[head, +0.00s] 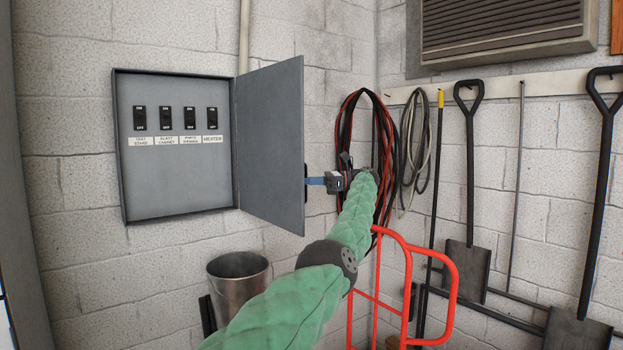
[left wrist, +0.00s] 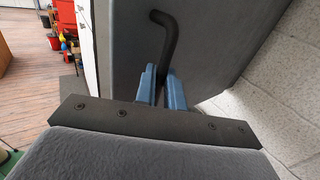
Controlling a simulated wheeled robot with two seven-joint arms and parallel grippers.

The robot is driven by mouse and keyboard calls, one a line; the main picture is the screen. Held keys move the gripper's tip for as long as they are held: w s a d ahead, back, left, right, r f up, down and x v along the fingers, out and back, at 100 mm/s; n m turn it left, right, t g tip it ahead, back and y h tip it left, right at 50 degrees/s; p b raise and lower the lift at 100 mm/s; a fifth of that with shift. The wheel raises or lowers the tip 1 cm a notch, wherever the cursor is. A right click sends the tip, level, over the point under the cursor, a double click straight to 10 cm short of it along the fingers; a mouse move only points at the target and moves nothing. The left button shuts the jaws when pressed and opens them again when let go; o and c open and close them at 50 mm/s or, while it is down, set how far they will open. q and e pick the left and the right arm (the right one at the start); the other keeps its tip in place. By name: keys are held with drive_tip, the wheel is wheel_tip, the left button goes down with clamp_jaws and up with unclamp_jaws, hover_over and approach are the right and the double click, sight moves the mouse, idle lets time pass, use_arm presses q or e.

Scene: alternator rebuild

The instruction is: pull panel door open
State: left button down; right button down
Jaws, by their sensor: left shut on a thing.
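The grey electrical panel (head: 178,178) is on the white block wall at left in the head view. Its door (head: 272,140) stands wide open on its right side, swung out from the wall. Four labelled black switches show inside, the last marked HEATER. My left gripper (head: 311,182) is at the door's outer face near its free edge. In the left wrist view, the blue fingers (left wrist: 163,88) are shut on the lower part of the black door handle (left wrist: 166,38), against the door face (left wrist: 118,50). The handle is mostly hidden in the head view. My right gripper is out of view.
Red and black cables (head: 350,105) hang on the wall behind my left gripper. A red hand-truck frame (head: 450,295) stands below and right of my arm. A metal bucket (head: 238,285) is under the panel. Shovels (head: 470,150) hang at right.

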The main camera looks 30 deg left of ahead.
use_arm(q)
drive_tip(key=shift+a+f, duration=0.3)
